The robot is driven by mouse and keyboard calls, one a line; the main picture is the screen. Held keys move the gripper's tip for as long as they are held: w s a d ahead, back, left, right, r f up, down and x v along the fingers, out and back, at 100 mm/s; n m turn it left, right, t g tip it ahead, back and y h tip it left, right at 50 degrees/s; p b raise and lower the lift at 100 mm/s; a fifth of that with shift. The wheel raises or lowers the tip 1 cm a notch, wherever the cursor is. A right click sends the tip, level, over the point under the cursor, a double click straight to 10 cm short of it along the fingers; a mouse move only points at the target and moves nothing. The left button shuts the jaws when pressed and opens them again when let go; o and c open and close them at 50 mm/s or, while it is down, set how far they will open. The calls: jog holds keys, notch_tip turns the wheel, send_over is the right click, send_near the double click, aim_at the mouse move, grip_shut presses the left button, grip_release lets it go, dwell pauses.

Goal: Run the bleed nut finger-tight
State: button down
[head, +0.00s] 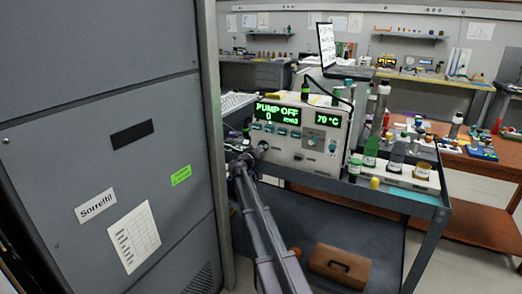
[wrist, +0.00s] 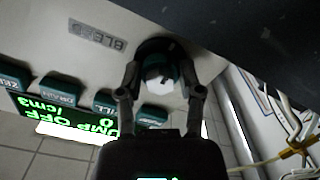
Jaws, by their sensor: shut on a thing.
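The bleed nut (wrist: 158,68) is a pale, rounded piece with dark and teal parts around it, on the front panel beside the "BLEED" label (wrist: 97,30). My gripper (wrist: 161,78) is shut on it, one finger on each side, and partly covers its rim. In the head view my gripper (head: 241,152) is at the left end of the pump unit (head: 305,150), whose display reads "PUMP OFF", 0 and "70 °C". I cannot pick out the nut in that view. The thread behind it is hidden, so its tightness does not show.
Teal buttons (wrist: 60,92) line the panel beside my gripper. A tall grey cabinet (head: 110,150) stands close at the left. The cart (head: 436,208) carries bottles (head: 370,150) right of the unit. A brown case (head: 340,266) lies on its lower shelf.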

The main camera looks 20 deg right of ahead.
jog(key=shift+s, duration=0.1)
jog(key=shift+c, duration=1.2)
grip_release()
jog(key=shift+a, duration=0.1)
jog(key=v, duration=1.1)
jog(key=shift+s+a, duration=0.3)
jog(key=shift+s, duration=0.1)
